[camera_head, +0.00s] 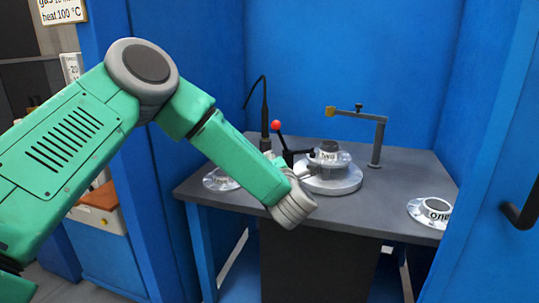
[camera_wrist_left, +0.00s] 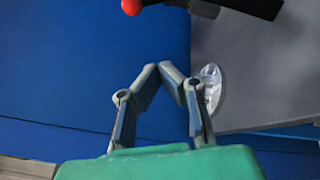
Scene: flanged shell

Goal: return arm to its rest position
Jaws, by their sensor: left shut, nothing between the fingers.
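My left arm, green with grey joints, reaches in from the left in the head view, in front of the table (camera_head: 400,215). A clear flanged part (camera_head: 219,180) lies at the table's left, partly behind my arm. A clear flanged part (camera_wrist_left: 210,88) shows beside the fingers in the wrist view. My right gripper is not in view.
A round white fixture (camera_head: 335,184) holds a flanged shell (camera_head: 329,157). Beside it stand a red-knobbed lever (camera_head: 276,125), a black upright tool (camera_head: 264,115) and a grey bracket (camera_head: 378,145). Another flanged part (camera_head: 433,211) lies at the right. Blue walls (camera_head: 340,60) enclose the table.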

